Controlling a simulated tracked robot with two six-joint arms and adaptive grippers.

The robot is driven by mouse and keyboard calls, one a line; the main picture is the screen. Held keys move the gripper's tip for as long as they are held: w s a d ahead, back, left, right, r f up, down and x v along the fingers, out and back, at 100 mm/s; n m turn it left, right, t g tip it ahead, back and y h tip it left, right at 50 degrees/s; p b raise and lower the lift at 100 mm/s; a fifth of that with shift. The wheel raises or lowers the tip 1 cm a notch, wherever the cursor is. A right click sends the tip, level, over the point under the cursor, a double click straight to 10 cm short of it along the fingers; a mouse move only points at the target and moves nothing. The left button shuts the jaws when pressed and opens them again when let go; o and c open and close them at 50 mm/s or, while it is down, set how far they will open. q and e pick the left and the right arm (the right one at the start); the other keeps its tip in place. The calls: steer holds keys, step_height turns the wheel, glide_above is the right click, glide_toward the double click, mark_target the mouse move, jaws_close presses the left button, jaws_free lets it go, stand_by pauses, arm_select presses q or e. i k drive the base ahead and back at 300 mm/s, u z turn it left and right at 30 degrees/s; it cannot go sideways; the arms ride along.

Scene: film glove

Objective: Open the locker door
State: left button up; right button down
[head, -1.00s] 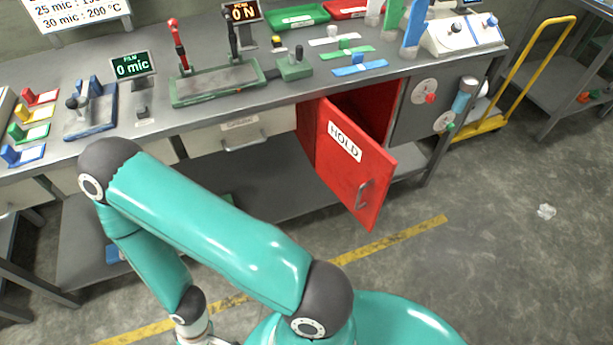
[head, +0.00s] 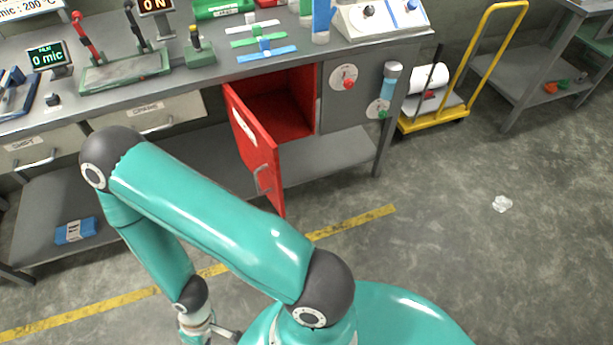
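The red locker (head: 293,118) is built into the underside of the grey workbench. Its red door (head: 260,156) is hinged on the left and stands well open, swung out toward me, with its face seen at a steep slant. A white label and a grey handle (head: 263,180) show on the door's outer face. The inside of the locker is visible and looks empty. One of my teal arms crosses the lower left in front of the bench, its elbow left and its wrist at the bottom edge, apart from the door. I see neither gripper clearly.
A yellow trolley (head: 478,55) with a white roll stands right of the bench (head: 212,82). A blue packet (head: 75,231) lies on the lower shelf. Crumpled white scrap (head: 502,203) lies on the open floor at right. Closed drawers (head: 150,117) are left of the locker.

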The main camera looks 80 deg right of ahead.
mark_target(259, 152)
steer(key=z, duration=0.1)
steer(key=k, duration=0.4)
steer(key=u, duration=1.2)
steer(key=i, duration=0.1)
steer(key=z, duration=3.15)
steer(key=i, duration=0.4)
steer(key=z, duration=0.2)
steer(key=i, duration=0.6)
steer(key=u, duration=0.2)
steer(key=k, duration=0.85)
steer(key=z, duration=0.2)
steer(key=i, duration=0.8)
